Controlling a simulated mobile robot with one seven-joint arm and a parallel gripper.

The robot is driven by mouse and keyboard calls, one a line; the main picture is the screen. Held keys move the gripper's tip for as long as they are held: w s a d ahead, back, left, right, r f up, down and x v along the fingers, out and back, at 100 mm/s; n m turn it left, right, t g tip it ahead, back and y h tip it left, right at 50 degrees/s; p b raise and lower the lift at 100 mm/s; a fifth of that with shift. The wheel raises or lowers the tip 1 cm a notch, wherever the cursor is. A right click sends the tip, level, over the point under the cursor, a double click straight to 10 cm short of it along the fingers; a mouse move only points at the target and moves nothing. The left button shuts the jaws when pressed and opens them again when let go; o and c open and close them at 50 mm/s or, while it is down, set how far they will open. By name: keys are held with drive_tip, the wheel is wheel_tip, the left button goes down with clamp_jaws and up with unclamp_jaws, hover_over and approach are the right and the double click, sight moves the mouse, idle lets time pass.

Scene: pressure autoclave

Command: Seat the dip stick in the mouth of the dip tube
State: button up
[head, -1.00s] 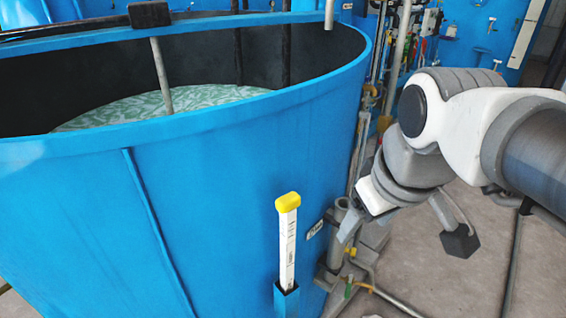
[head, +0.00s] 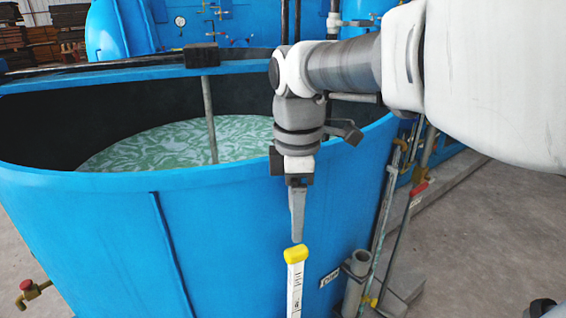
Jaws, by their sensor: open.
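The dip stick (head: 295,285) is white with dark markings and a yellow cap (head: 295,254). It stands upright in front of the blue tank wall, and its lower end is cut off by the picture's bottom edge. My gripper (head: 297,239) points down just above the cap, its fingers seen edge-on. It is open and holds nothing; I cannot tell whether the fingertips touch the cap. The dip tube (head: 357,264) is a grey upright pipe with an open mouth, at the tank's right side, right of the stick.
The big blue tank (head: 110,225) holds greenish liquid (head: 165,140) and has a raised rim. A small label plate (head: 329,277) sits between stick and tube. Pipes with a red-handled valve (head: 418,189) rise right of the tube.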

sight(294, 252)
wheel_tip(294, 252, down, 10)
drive_tip(key=shift+w+d+f, duration=0.1)
drive_tip(key=shift+w+f, duration=0.05)
drive_tip(key=shift+f, duration=1.2)
drive_tip(key=shift+w+d+f, duration=0.1)
drive_tip(key=shift+w+f, duration=0.05)
drive_tip(key=shift+f, duration=1.15)
clamp_jaws()
